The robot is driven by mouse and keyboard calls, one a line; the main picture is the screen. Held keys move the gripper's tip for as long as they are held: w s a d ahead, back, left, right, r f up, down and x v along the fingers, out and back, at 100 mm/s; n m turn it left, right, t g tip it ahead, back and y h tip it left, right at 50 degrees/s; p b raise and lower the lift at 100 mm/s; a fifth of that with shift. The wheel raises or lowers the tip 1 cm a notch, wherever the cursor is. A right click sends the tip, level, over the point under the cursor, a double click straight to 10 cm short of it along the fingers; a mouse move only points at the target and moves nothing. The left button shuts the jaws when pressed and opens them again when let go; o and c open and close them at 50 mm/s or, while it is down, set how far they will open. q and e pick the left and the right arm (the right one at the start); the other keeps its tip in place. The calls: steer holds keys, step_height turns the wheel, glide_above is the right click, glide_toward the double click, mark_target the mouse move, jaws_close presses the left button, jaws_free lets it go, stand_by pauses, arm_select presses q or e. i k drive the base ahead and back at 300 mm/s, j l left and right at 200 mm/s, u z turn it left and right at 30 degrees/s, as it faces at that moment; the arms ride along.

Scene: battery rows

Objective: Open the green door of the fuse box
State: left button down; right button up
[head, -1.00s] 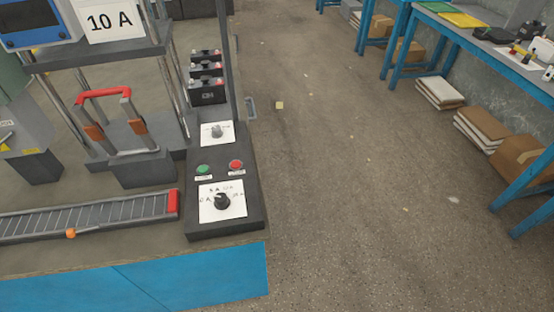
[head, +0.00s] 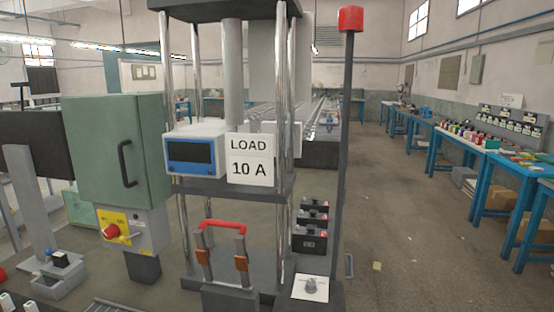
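The fuse box (head: 86,150) stands at the left in the head view, on a grey post. Its green door (head: 122,152) faces me and looks closed, with a black vertical bar handle (head: 125,163) near its middle. Under it is a grey switch unit (head: 140,232) with a yellow plate and a red knob (head: 110,231). The inside of the box is hidden. Neither of my grippers shows in the view.
Several black batteries (head: 311,226) stand behind. A dark pole with a red lamp (head: 350,19) rises there. Floor is free at right.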

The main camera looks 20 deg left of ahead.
mark_target(103, 133)
steer(key=u, duration=1.35)
steer(key=i+j, duration=0.15)
steer(key=j, duration=0.2)
steer(key=i+j, duration=0.15)
steer(key=j, duration=0.2)
